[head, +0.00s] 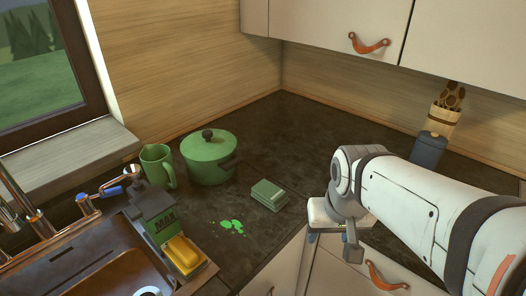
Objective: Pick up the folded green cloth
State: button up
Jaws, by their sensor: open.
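The folded green cloth (269,194) lies flat on the dark countertop, in the middle of the head view, near the counter's front edge. It looks like a small layered stack in pale and darker green. My gripper (333,239) is to the right of the cloth and lower in the picture, by the counter's front edge. It points down, open and empty, apart from the cloth. The arm hides part of the counter on the right.
A green lidded pot (208,160) and a green mug (158,166) stand left of the cloth. A green spill (232,226) lies nearer the sink (110,275). A yellow sponge (184,252) and a green box (160,224) sit beside the sink. Wall cabinets (330,22) hang above.

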aim_at(270, 190)
jog(key=o, duration=0.6)
jog(key=w+a+r+m+g+p, duration=0.1)
jog(key=w+a+r+m+p, duration=0.1)
jog(key=w, duration=0.8)
jog(key=shift+w+a+r+m, duration=0.3)
jog(key=shift+a+m, duration=0.2)
jog(key=shift+m, duration=0.3)
jog(key=o, duration=0.4)
jog(key=w+a+f+m+p, duration=0.1)
jog(key=w+a, duration=0.1)
jog(key=w, duration=0.1)
jog(key=w+a+f+m+g, duration=0.1)
jog(key=w+a+m, duration=0.1)
jog(key=w, duration=0.2)
jog(key=w+a+f+m+p, duration=0.1)
jog(key=w+a, duration=0.2)
jog(key=w, duration=0.1)
jog(key=shift+m+p, duration=0.3)
jog(key=shift+p, duration=0.05)
jog(key=shift+w+a+f, duration=0.1)
jog(key=shift+w, duration=0.15)
jog(key=shift+w+f, duration=0.1)
jog(key=shift+f, duration=0.25)
jog(key=shift+w+a+f+p, duration=0.1)
jog(key=shift+f+p, duration=0.25)
jog(key=shift+f, duration=1.45)
jog(key=shift+w+f+p, duration=0.1)
jog(key=shift+f+p, duration=0.2)
jog(key=shift+f, duration=1.45)
